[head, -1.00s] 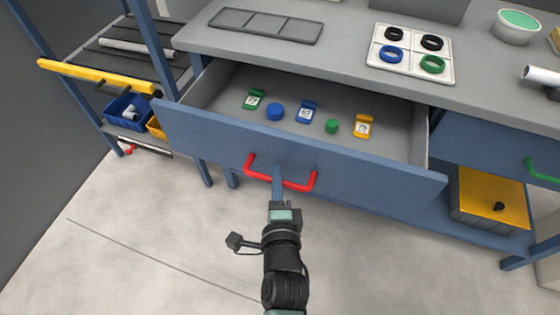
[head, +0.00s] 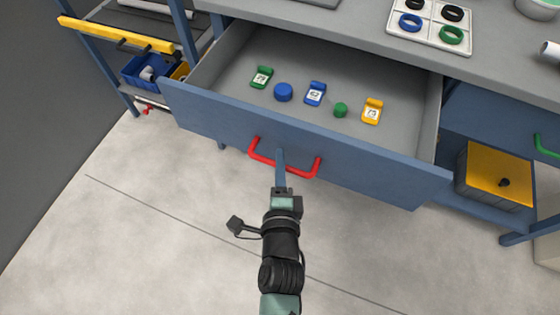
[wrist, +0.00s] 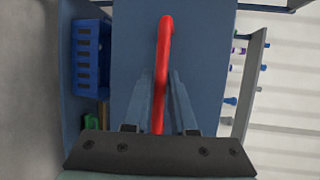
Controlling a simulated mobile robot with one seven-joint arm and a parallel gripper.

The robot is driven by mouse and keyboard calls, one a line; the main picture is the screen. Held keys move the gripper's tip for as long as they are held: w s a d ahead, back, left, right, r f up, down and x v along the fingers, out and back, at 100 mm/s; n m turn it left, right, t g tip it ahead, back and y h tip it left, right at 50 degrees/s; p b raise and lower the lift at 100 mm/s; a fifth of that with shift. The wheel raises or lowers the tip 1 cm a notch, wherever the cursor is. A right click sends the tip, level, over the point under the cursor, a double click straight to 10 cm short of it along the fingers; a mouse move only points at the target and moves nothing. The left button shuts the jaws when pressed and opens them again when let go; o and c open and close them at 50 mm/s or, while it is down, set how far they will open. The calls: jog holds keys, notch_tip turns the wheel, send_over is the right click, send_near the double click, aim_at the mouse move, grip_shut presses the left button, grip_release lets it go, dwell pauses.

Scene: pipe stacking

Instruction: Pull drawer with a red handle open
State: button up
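The blue drawer (head: 370,180) with the red handle (head: 308,173) stands well out from the workbench, its inside open to view. My gripper (head: 280,156) is at the middle of the handle in the head view. In the wrist view the red handle (wrist: 165,40) runs between the two fingers of my gripper (wrist: 163,85), which close on it from both sides. The drawer holds a green tag, a blue round piece (head: 283,92), a blue tag, a green round piece (head: 340,110) and a yellow tag (head: 372,111).
The grey worktop (head: 340,38) above bears a white tray (head: 430,42) with several rings. A shelf rack with a yellow bar (head: 115,37) and a blue bin (head: 143,72) stands left. A yellow-lidded box (head: 498,175) sits at right. Floor in front is clear.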

jog(key=shift+o, duration=1.4)
jog(key=s+d+r+p, duration=0.1)
jog(key=s+r, duration=0.1)
jog(key=s, duration=1)
jog(key=shift+s+r, duration=0.15)
jog(key=shift+s, duration=0.2)
